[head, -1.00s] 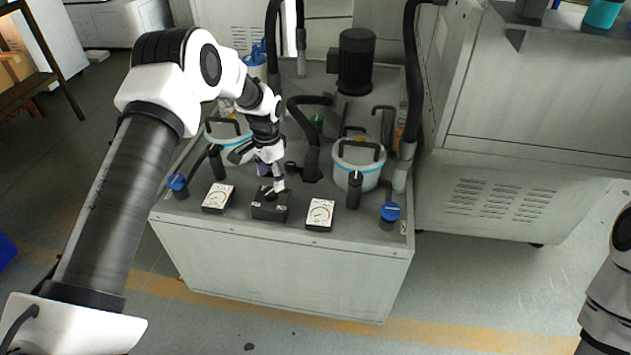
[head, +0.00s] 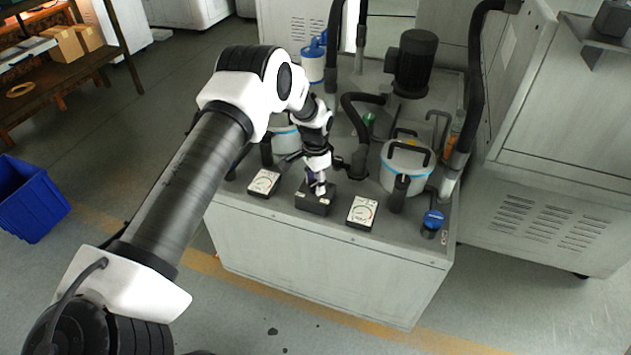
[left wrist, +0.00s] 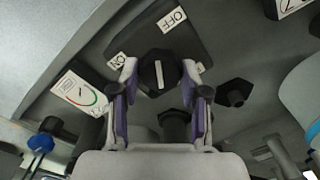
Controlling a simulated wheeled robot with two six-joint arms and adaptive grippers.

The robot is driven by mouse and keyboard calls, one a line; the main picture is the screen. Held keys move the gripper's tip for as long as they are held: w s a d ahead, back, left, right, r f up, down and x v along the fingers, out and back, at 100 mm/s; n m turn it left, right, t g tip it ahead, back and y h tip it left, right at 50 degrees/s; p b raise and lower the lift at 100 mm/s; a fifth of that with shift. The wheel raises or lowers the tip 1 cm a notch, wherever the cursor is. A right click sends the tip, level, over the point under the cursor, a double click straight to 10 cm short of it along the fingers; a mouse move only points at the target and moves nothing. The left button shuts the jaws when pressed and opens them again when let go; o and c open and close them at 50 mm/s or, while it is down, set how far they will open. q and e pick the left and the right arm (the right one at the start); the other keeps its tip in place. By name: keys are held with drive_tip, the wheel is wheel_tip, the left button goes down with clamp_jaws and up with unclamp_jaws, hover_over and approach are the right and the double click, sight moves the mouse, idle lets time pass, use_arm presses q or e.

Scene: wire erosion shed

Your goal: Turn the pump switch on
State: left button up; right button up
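The pump switch is a black knob with a white line (left wrist: 159,76) on a dark box (head: 315,198) at the cabinet's front edge. In the left wrist view an OFF label (left wrist: 172,19) lies above the knob and an ON label (left wrist: 117,60) to its left. The white line runs nearly upright in that view. My left gripper (head: 318,190) is down at the box. In the left wrist view its two fingertips (left wrist: 160,72) stand on either side of the knob, very close to it. I cannot tell whether they touch it. My right gripper is not in view.
Two gauges, a left one (head: 264,182) and a right one (head: 362,212), flank the box on the grey cabinet (head: 330,268). A lidded pot (head: 404,176), a blue-capped fitting (head: 432,221), black hoses and a motor (head: 414,64) stand around. A blue bin (head: 32,200) is at left.

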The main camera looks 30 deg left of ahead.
use_arm(q)
drive_tip(key=shift+n, duration=0.4)
drive_tip(key=n+p, duration=0.1)
drive_tip(key=n, duration=0.4)
drive_tip(key=n+p, duration=0.1)
drive_tip(key=n, duration=0.5)
idle(0.3)
idle(0.5)
drive_tip(key=o, duration=1.1)
drive_tip(key=shift+o, duration=0.2)
wheel_tip(320, 180, up, 12)
